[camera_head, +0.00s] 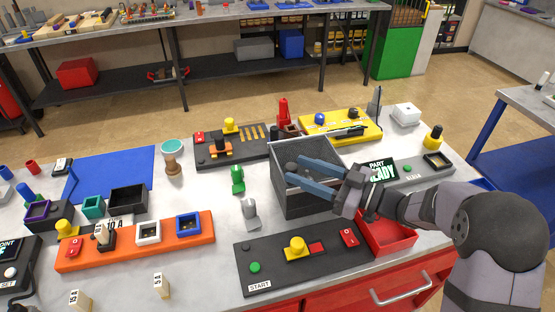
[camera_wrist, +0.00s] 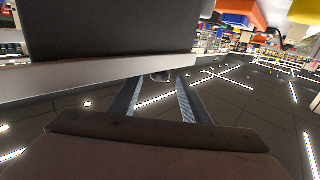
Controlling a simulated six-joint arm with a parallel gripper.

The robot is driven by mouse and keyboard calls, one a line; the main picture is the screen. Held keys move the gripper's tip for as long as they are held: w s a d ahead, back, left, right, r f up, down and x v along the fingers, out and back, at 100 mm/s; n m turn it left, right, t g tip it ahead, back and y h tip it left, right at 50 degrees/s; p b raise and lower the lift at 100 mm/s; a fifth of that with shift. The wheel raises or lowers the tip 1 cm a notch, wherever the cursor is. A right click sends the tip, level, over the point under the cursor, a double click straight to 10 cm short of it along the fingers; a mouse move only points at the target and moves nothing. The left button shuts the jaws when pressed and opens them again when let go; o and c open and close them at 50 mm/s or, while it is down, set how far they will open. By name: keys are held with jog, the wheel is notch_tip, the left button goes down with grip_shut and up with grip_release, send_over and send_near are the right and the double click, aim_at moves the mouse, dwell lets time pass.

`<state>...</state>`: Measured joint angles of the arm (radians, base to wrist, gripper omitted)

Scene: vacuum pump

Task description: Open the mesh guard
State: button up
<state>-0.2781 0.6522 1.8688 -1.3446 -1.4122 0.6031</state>
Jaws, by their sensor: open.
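A dark grey box-shaped guard (camera_head: 289,201) stands on the bench right of centre in the head view. Its upper part has a grey speckled, mesh-like surface and a pale edge. My gripper (camera_head: 293,170) reaches in from the right across the guard, its two blue-grey fingers apart and nothing visible between them. Contact with the guard cannot be told from the head view. In the wrist view, my open fingers (camera_wrist: 158,94) point towards a pale grey bar (camera_wrist: 70,79) below a large dark panel (camera_wrist: 110,30). The fingertips end close to the bar's lower edge. Part of the guard is hidden behind my gripper.
A red tray (camera_head: 388,240) and a black START panel (camera_head: 300,270) lie in front. A black board (camera_head: 205,158) and a yellow board (camera_head: 350,128) lie behind. A green piece (camera_head: 237,179) and a grey piece (camera_head: 250,213) stand close on the left.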

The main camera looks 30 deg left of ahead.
aim_at(284, 164)
jog(key=shift+a+p, duration=1)
jog(key=shift+a, duration=2.7)
jog(key=shift+c, duration=0.5)
